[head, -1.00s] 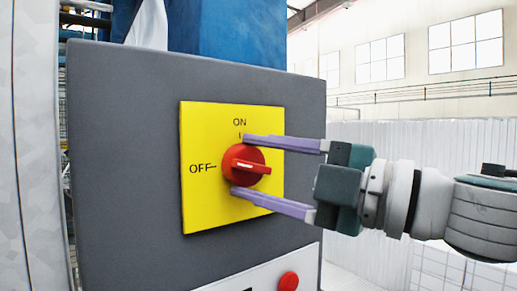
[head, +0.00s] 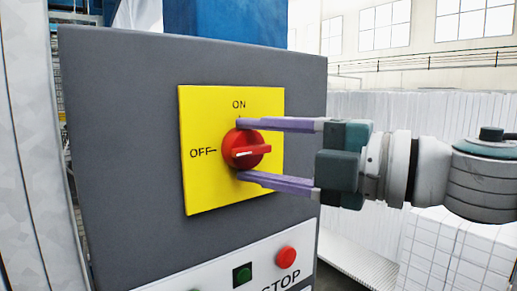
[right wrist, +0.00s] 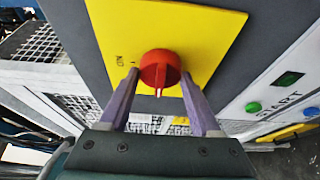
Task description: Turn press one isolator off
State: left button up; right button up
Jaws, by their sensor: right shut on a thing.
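The red knob (head: 243,148) of the isolator sits on a yellow plate (head: 210,188), with ON printed above it and OFF to its left. Its bar lies about level, with a white mark on the left part, in line with the OFF mark. My right gripper (head: 239,150) comes in from the right, one purple finger above the knob and one below, shut on it. In the right wrist view, the knob (right wrist: 160,68) sits between the fingertips of the right gripper (right wrist: 159,85). My left gripper is not in view.
The plate is on a grey box (head: 120,130). Below it, a white panel holds a red STOP button (head: 286,257) and a green button (head: 243,274). A blue column (head: 225,20) rises behind the box. White corrugated panels stand behind my right arm.

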jog(key=o, duration=1.4)
jog(key=b+v, duration=0.5)
jog(key=v, duration=0.5)
